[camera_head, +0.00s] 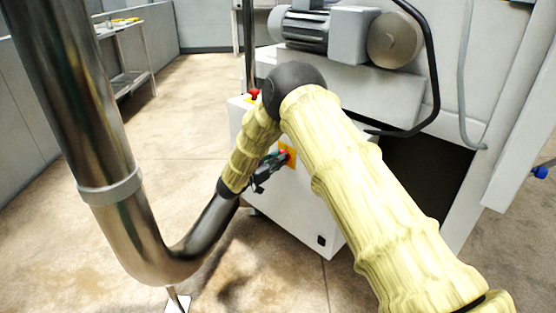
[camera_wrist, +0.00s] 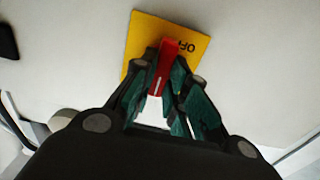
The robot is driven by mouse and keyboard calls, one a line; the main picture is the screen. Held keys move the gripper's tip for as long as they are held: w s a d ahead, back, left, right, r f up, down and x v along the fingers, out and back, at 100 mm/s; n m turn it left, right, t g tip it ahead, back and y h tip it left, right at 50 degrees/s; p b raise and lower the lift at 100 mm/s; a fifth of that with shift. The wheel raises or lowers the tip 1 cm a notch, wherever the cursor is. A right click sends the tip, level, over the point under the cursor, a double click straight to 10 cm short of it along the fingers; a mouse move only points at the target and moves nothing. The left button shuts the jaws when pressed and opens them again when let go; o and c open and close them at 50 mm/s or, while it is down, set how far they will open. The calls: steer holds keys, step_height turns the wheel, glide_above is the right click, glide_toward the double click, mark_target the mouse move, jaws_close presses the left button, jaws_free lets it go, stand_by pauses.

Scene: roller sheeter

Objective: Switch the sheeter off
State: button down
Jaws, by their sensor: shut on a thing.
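The sheeter's switch is a red knob (camera_wrist: 165,62) on a yellow plate (camera_wrist: 141,34) in the wrist view. The plate is marked "OFF" near its right side and looks tilted in this view. My gripper (camera_wrist: 168,78) is at the plate, its dark green-padded fingers shut on the red knob from either side. In the head view my gripper (camera_head: 272,165) reaches the side of the white control cabinet (camera_head: 292,212), by the yellow plate (camera_head: 291,155). My arm hides part of the cabinet there.
A red button (camera_head: 254,93) sits on top of the cabinet. A motor (camera_head: 305,30) and a black curved tube (camera_head: 432,75) are above and to the right. Floor is open at the back left.

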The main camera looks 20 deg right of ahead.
steer(key=shift+r+n+p, duration=0.15)
steer(key=shift+n+p, duration=0.2)
steer(key=shift+n, duration=0.05)
steer(key=n+p, duration=0.2)
steer(key=n, duration=0.3)
steer(key=n+p, duration=0.3)
steer(key=n, duration=0.3)
steer(key=n+p, duration=0.3)
steer(key=n, duration=0.2)
steer(key=shift+w+a+f+n, duration=0.2)
steer(key=shift+w+f+n, duration=0.05)
steer(key=shift+f+n, duration=0.15)
steer(key=shift+n+p, duration=0.3)
steer(key=c, duration=1.4)
jaws_free()
